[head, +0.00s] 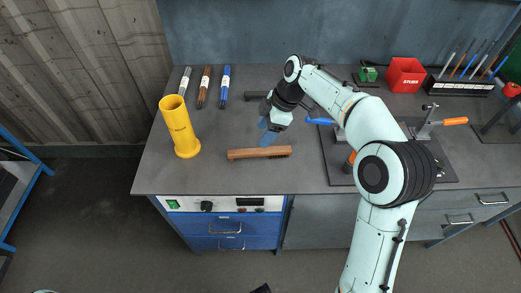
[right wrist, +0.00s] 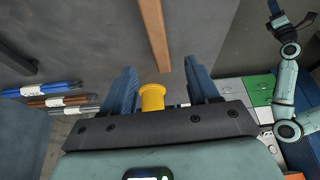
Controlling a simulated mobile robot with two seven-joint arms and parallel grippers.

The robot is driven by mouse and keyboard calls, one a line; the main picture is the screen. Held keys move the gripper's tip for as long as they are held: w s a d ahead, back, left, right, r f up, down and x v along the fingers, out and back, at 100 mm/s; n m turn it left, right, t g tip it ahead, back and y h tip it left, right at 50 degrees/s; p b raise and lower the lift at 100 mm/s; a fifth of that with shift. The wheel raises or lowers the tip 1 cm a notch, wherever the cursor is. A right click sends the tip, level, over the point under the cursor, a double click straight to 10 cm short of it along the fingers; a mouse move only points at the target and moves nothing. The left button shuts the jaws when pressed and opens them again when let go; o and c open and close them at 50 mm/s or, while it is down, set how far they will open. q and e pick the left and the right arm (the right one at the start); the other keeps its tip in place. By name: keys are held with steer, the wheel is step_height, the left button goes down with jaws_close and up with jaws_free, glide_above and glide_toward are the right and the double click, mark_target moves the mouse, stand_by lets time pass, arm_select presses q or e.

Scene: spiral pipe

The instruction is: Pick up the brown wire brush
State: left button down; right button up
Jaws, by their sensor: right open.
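The brown wire brush (head: 259,153) lies flat on the grey workbench near its front edge, its long wooden handle running left to right. My right gripper (head: 266,132) is open and empty just behind the brush in the head view. In the right wrist view the brush (right wrist: 155,32) shows ahead of the gap between the two blue fingers of my right gripper (right wrist: 161,66), apart from them. My left arm shows at the right of the right wrist view, with its dark gripper (right wrist: 291,24) small there; its jaw state is unclear.
A yellow tube (head: 179,126) stands left of the brush. Several markers (head: 205,87) lie behind it. A dark handled tool (head: 258,94) lies behind the gripper. A dark plate (head: 335,150) with clamps and a red bin (head: 406,75) are to the right. Bench around the brush is clear.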

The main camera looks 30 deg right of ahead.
mark_target(254, 150)
steer(key=x, duration=0.9)
steer(key=shift+w+d+f+b, duration=0.1)
steer(key=shift+d+f+b, duration=0.1)
steer(key=shift+b, duration=0.1)
steer(key=shift+c, duration=0.3)
steer(key=c, duration=1)
